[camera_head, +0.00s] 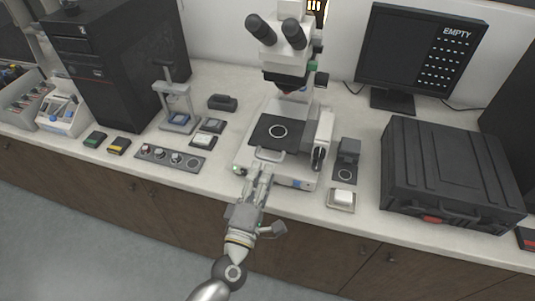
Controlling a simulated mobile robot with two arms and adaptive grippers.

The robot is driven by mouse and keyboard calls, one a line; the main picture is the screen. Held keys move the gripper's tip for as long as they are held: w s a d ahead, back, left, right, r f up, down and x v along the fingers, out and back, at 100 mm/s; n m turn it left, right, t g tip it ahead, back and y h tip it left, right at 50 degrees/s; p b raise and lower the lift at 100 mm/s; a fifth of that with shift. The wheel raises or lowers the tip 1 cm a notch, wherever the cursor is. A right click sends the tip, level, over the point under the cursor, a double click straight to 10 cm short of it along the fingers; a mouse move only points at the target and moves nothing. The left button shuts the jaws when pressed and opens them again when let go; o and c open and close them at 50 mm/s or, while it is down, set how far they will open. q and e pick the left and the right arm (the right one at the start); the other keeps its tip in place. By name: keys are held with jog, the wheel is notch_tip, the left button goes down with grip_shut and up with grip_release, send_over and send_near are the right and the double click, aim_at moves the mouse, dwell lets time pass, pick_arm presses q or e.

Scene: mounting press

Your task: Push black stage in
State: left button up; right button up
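The black stage (290,131) is a flat dark plate with a white ring on it. It sits on the white base of the microscope-like press (286,172), below the twin eyepieces. A pale handle (270,155) is at the stage's front edge. My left gripper (264,170) is at the front of the press, with its fingers pointing at the handle. The fingertips are at or very close to the handle; I cannot tell whether they touch. The fingers look nearly parallel with a narrow gap, and their exact opening is too small to judge. My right gripper is not in view.
A white button box (341,200) and a small black device (347,160) stand right of the press. A large black case (445,172) is farther right. A knob panel (170,158) and a small hand press (177,105) stand left. A monitor (418,50) reads EMPTY.

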aim_at(267, 157)
pick_arm(q)
jog(key=shift+p+x, duration=0.45)
jog(key=shift+x, duration=2.35)
jog(key=shift+f, duration=0.1)
grip_shut()
